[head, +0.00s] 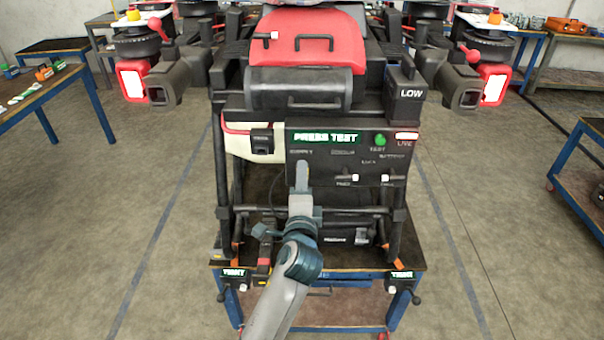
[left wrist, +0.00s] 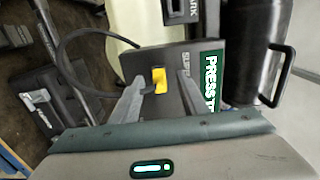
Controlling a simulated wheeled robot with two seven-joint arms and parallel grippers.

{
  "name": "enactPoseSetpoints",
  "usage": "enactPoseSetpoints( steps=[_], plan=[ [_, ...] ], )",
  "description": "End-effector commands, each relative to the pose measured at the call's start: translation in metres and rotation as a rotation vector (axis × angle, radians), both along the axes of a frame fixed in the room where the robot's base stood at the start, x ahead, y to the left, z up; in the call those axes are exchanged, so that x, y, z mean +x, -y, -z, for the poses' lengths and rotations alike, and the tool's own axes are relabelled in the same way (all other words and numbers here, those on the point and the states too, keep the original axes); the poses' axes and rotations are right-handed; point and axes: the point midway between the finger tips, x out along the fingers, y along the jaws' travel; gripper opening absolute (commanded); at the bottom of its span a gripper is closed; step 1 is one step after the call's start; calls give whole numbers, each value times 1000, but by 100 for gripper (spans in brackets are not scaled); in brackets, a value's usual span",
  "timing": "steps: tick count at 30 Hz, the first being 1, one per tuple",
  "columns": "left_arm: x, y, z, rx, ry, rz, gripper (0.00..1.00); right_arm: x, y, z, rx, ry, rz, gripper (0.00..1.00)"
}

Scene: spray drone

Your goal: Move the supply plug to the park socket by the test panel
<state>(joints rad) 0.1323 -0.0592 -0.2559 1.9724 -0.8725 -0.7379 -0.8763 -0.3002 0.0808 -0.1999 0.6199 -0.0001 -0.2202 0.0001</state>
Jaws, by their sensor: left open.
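The supply plug (left wrist: 159,79) is a yellow block with a black cable, at the face of the dark test panel (left wrist: 205,112) beside the word SUPPLY. My left gripper (left wrist: 160,90) is open, one finger on each side of the plug, with gaps visible. In the head view my left gripper (head: 302,172) is in front of the panel's left part (head: 345,150) and hides the plug. The park socket (head: 262,138) is a small black block on the pale body left of the panel. Its label, partly cut off, shows in the left wrist view (left wrist: 180,12).
The panel reads PRESS TEST and has a green button (head: 380,140) and two small switches. The drone frame stands on a blue-legged table (head: 232,272). A black cable (left wrist: 75,38) loops left of the plug in the wrist view. Open floor lies on both sides.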

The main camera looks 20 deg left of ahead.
Motion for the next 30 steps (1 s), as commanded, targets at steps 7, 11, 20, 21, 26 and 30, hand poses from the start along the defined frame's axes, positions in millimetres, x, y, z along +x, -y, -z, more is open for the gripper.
enactPoseSetpoints(
  steps=[7, 11, 20, 21, 26, 30],
  plan=[
    [0, 0, 0, 0, 0, 0, 0, 0, 0, 0, 0, 0, 0, 0],
    [0, 0, 0, 0, 0, 0, 0, 0, 0, 0, 0, 0, 0, 0],
    [-5, 2, 1, -1, -2, 1, 0, 0, -2, -1, 1, 1, 1, 0],
    [-7, 2, 1, -1, -2, 1, 0, 0, -2, -2, 2, 1, 1, 0],
    [-12, 4, 0, -1, -1, 1, 0, 0, -2, -3, 2, 1, 1, 0],
    [-16, 5, 0, -1, -1, 1, 0, 0, -2, -4, 2, 1, 1, 0]
  ],
)
